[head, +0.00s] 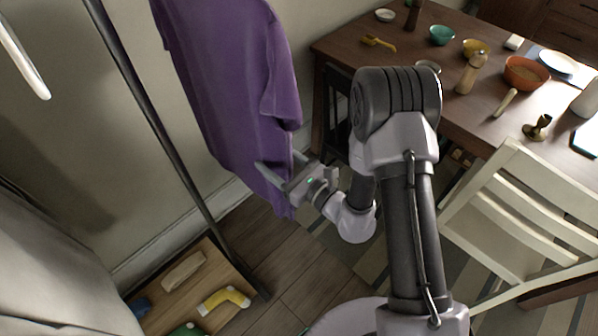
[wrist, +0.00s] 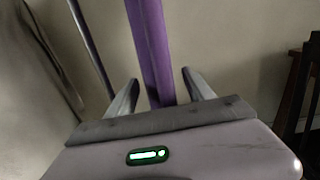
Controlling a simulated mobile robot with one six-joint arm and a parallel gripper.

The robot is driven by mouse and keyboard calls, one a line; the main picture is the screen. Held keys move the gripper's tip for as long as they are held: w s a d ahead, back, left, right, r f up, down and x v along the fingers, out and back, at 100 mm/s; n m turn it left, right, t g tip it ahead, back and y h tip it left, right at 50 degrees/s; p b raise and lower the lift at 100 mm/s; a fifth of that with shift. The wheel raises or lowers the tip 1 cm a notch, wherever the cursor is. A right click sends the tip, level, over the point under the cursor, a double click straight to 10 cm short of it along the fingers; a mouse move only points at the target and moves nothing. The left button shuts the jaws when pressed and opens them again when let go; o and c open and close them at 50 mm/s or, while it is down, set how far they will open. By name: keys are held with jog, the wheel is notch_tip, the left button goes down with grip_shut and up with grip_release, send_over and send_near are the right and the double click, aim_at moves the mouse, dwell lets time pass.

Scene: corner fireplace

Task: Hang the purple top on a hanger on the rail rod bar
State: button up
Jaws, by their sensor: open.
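The purple top (head: 235,75) hangs down in the upper left middle of the head view, in front of the wall. Its upper end, and any hanger or rod above it, are out of view. My gripper (head: 266,172) is at the lower part of the top, with its fingers apart. In the wrist view the top (wrist: 150,45) shows as a narrow purple strip, seen edge-on, between the two open fingers (wrist: 157,90). The fingers show space on both sides of the strip. A dark upright post (head: 160,125) stands left of the top.
A wooden base shelf (head: 215,270) at lower left holds a yellow bent item (head: 224,299) and other small things. A dark wooden table (head: 345,45) with bowls and utensils stands at right. A pale chair (head: 520,205) is in front of it.

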jog(key=p+v, duration=0.2)
jog(key=v, duration=1.3)
jog(key=s+a+r+n+g+h, duration=0.1)
jog(key=s+a+r+n+g, duration=0.1)
jog(key=s+r+n+g, duration=0.55)
jog(key=s+a+r+n+g+h, duration=0.1)
jog(key=s+a+r+n+g, duration=0.2)
jog(key=s+r+n+g, duration=0.5)
jog(key=w+d+r+n+t+h, duration=0.2)
jog(key=d+r+n+t+h, duration=0.3)
jog(key=d+t+h, duration=0.5)
jog(key=shift+w+d+r, duration=0.25)
jog(key=shift+d+r, duration=0.55)
jog(key=shift+d, duration=0.4)
jog(key=shift+n, duration=0.25)
